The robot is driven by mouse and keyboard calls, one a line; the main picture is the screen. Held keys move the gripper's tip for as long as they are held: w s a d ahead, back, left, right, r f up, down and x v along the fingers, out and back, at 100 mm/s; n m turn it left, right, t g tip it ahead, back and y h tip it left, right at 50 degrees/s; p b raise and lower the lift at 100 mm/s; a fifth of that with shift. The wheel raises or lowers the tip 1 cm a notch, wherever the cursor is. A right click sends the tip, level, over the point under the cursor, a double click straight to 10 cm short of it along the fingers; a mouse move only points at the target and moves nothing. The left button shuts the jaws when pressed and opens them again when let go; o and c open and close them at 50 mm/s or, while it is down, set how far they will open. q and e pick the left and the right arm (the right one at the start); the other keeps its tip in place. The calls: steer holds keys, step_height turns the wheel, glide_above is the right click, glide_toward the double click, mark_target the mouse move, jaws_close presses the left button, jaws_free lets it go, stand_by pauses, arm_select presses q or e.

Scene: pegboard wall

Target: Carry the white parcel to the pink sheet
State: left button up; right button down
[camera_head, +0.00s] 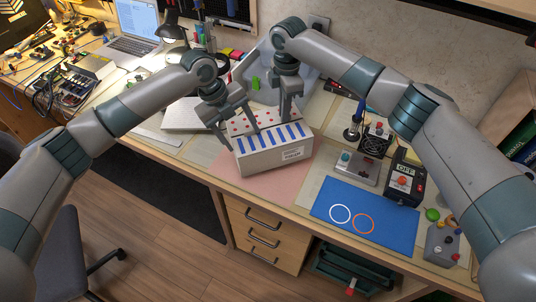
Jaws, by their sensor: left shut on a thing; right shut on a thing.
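The white parcel (272,161) is a long box with blue stripes on top and a printed label on its front face. It is over the back part of the pink sheet (262,187), which shows in front of it and to its left. I cannot tell whether it touches the sheet. My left gripper (236,138) is shut on the parcel at its left end. My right gripper (286,119) is shut on it at its back edge, further right. Their fingertips are partly hidden.
A red-dotted white surface (240,124) shows just behind the stripes. Right of the parcel are a button box (355,168), a black device (404,182) and a blue mat (340,212) with two rings. A laptop (135,30) stands back left. The desk's front edge runs close by.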

arm_select(q)
steer(key=shift+w+d+f+b, duration=0.1)
steer(key=shift+d+f+b, duration=0.1)
steer(key=shift+f+b, duration=0.6)
arm_select(e)
steer(key=shift+s+a+f, duration=0.1)
steer(key=shift+a+f, duration=0.05)
steer(key=shift+f, duration=0.35)
steer(key=shift+s+a+f, duration=0.1)
steer(key=shift+a+f, duration=0.05)
steer(key=shift+f, duration=0.35)
arm_select(q)
steer(key=o, duration=1.4)
steer(key=shift+r, duration=0.15)
steer(key=shift+c, duration=0.2)
arm_select(e)
steer(key=c, duration=1.9)
jaws_free()
steer(key=shift+r, duration=0.1)
steer(key=shift+c, duration=0.2)
arm_select(q)
steer(key=shift+a, duration=0.1)
arm_select(e)
steer(key=shift+d+r, duration=0.1)
steer(key=shift+w+d, duration=0.1)
arm_select(q)
steer(key=shift+a, duration=0.1)
steer(key=v, duration=1.2)
